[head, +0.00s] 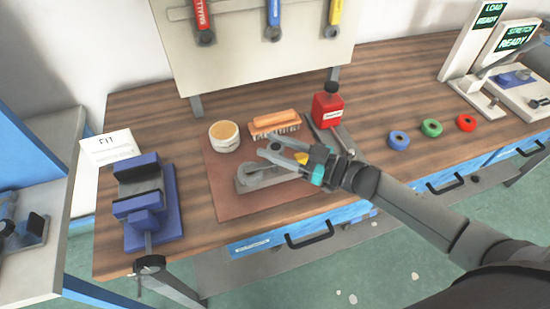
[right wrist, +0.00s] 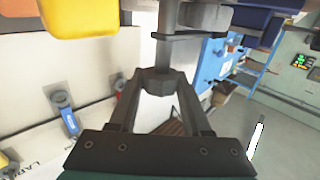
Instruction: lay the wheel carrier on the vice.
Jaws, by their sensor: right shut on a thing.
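The wheel carrier (head: 258,183) is a grey metal piece over the brown mat (head: 225,204) in the head view. My right gripper (head: 268,151) is shut on the carrier's upper part. In the right wrist view my fingers (right wrist: 160,85) close on its grey post (right wrist: 162,52). I cannot tell whether the carrier touches the mat. The vice (head: 150,205) is blue with dark jaws and stands at the bench's front left, to the left of the mat. No part lies in its jaws. My left gripper is not in view.
A white FIT card (head: 108,147) is behind the vice. Blue, green and red rings (head: 431,128) lie to the right. A tool board (head: 262,60) rises at the back.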

